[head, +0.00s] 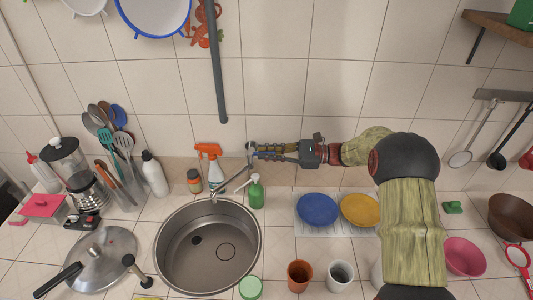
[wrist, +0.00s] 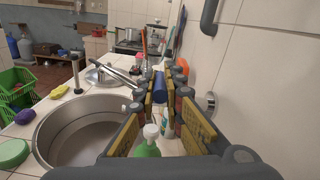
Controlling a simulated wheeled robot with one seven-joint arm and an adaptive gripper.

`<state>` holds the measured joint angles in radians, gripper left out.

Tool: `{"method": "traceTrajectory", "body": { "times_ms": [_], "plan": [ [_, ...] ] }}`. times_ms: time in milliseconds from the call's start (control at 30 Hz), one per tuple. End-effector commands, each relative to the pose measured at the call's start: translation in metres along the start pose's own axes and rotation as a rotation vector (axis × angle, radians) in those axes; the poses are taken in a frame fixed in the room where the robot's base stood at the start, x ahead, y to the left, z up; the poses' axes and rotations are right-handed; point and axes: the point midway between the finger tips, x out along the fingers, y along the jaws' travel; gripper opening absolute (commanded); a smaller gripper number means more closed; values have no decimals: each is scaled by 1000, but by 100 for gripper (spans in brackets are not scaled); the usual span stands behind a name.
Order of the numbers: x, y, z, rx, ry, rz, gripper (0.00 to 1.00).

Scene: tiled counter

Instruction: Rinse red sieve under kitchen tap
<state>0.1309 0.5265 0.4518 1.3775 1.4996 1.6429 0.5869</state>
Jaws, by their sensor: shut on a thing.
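The red sieve (head: 518,257) lies on the counter at the far right edge of the head view, partly cut off and well away from my gripper. The kitchen tap (head: 232,182) is at the wall, its metal spout angled down over the round steel sink (head: 259,262). My gripper (head: 254,152) is at the tap's upper end by the wall, with its fingers around the handle. In the wrist view a blue part (wrist: 160,87) shows between the fingers; their exact contact is partly hidden. The sink, also in the wrist view (wrist: 52,118), is empty.
A green soap bottle (head: 256,193) and an orange-topped spray bottle (head: 211,166) stand close to the tap. Blue (head: 318,209) and yellow plates (head: 360,209) sit on a rack right of the sink. Cups and a pink bowl (head: 464,257) stand further right. A dark pipe hangs above.

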Motion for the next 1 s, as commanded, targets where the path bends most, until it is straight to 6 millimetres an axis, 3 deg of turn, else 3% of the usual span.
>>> {"method": "traceTrajectory", "body": {
  "times_ms": [533,967,1000],
  "plan": [
    [5,18,7,-2,64,-339,0],
    [4,18,6,-4,73,-376,0],
    [4,18,6,-4,73,-375,10]
  ]
}}
